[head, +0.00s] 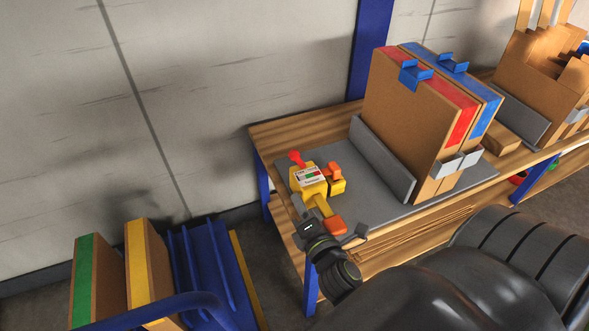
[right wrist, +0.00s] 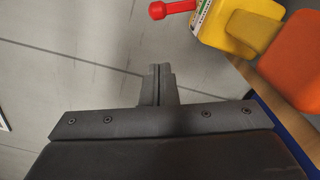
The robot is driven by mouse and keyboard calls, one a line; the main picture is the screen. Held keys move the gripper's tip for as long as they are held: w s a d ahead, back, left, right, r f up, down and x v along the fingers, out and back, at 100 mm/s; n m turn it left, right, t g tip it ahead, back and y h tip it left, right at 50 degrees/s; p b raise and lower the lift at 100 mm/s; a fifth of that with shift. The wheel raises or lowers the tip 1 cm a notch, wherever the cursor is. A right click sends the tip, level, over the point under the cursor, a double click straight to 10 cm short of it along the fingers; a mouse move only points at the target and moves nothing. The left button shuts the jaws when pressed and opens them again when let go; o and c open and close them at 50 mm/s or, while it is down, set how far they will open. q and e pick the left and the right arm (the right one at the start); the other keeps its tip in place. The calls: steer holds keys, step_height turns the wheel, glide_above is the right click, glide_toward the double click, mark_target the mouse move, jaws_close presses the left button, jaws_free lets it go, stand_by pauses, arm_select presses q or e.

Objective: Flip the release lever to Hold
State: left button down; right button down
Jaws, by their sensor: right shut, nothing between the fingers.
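A yellow device (head: 308,188) stands at the left end of the grey plate on the workbench. It has a red knob (head: 295,158) at its far side, a white label (head: 309,175) with red and green marks, and orange blocks (head: 335,226) on yellow arms. Which part is the release lever, and its setting, I cannot tell. My right gripper (head: 298,205) is shut and empty, left of the near orange block. In the right wrist view its closed fingers (right wrist: 158,84) lie below the red knob (right wrist: 172,9) and left of the orange block (right wrist: 294,62), apart from both. My left gripper is not seen.
Two upright brown boxes (head: 408,115) with red and blue strips stand between grey brackets (head: 381,160) on the wooden bench (head: 285,128). A blue rack (head: 207,275) with more brown panels stands at lower left. A wall rises behind the bench.

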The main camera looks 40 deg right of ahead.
mark_target(298, 160)
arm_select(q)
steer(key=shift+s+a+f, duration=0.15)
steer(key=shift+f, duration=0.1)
arm_select(e)
steer(key=w+d, duration=0.1)
steer(key=w, duration=0.1)
steer(key=w+d, duration=0.2)
steer(key=w, duration=0.1)
steer(key=w+d+r, duration=0.1)
steer(key=w, duration=0.2)
steer(key=shift+w+d, duration=0.25)
steer(key=shift+d, duration=0.15)
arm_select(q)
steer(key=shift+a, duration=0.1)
